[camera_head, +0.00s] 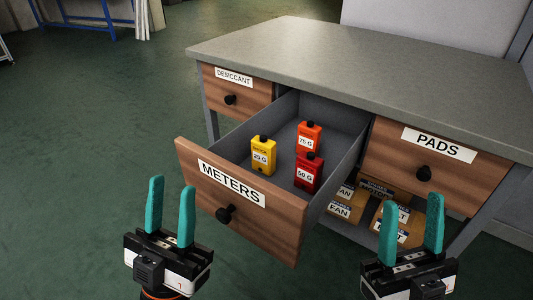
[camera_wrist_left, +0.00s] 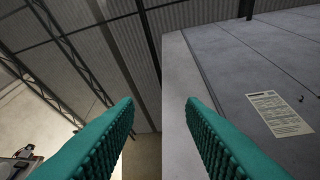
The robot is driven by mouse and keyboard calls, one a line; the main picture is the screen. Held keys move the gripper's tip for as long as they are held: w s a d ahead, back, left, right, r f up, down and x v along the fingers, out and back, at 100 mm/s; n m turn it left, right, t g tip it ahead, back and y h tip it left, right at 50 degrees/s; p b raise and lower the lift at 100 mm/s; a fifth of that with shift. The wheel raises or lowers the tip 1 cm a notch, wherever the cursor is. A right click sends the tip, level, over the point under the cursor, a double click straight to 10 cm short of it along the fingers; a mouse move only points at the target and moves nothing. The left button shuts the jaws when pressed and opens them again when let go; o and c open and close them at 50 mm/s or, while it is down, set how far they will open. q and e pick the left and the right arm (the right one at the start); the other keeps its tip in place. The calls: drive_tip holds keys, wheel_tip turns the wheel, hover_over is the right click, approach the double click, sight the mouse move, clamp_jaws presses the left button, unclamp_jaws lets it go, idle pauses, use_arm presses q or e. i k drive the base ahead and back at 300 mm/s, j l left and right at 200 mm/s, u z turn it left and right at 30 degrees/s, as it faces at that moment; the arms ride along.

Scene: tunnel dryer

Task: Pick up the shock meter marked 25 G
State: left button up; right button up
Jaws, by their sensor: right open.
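The yellow shock meter marked 25 G (camera_head: 263,156) stands upright in the open METERS drawer (camera_head: 235,203), toward its left front. An orange meter marked 75 G (camera_head: 309,137) and a red meter marked 50 G (camera_head: 308,173) stand to its right in the same drawer. My left gripper (camera_head: 171,212) is open and empty, in front of the drawer at its lower left. Its open fingers also show in the left wrist view (camera_wrist_left: 160,105), with no meter between them. My right gripper (camera_head: 411,228) is open and empty, right of the drawer.
The drawer belongs to a workbench (camera_head: 350,75) with a grey top. The DESICCANT drawer (camera_head: 236,91) and PADS drawer (camera_head: 432,165) are shut. Several labelled boxes (camera_head: 345,205) lie under the bench, behind my right gripper.

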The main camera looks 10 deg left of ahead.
sight(263, 154)
drive_tip(key=l+u, duration=0.4)
drive_tip(key=l, duration=0.2)
drive_tip(key=k+l+u, duration=0.15)
drive_tip(key=l+u, duration=0.25)
drive_tip(key=l, duration=0.15)
